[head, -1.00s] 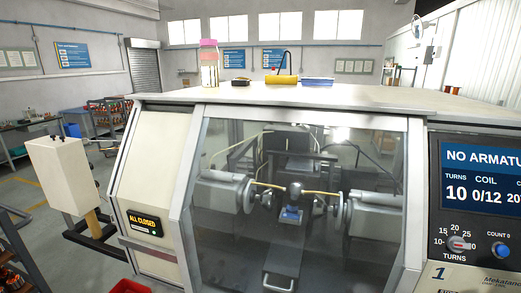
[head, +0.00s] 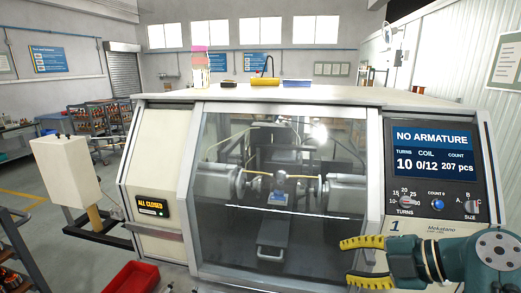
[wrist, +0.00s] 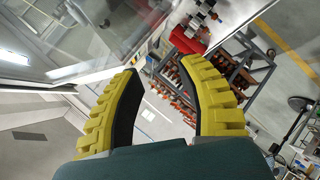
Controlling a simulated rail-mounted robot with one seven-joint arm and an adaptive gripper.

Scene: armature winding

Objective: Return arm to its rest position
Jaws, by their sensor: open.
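My gripper (head: 362,262) has yellow ribbed fingers and a dark teal body. In the head view it is at the lower right, in front of the winding machine (head: 158,205), below its control panel. Its fingers are apart with nothing between them. In the wrist view the open fingers (wrist: 165,100) also show, empty. The machine's glass door (head: 225,150) is closed, with winding heads visible behind it.
A red bin (head: 130,277) is on the floor at the lower left. A cream box on a post (head: 66,170) stands left of the machine. A bottle, a yellow roll (head: 265,82) and a blue item are on the machine top. A rack of copper-coloured parts (wrist: 180,88) shows in the wrist view.

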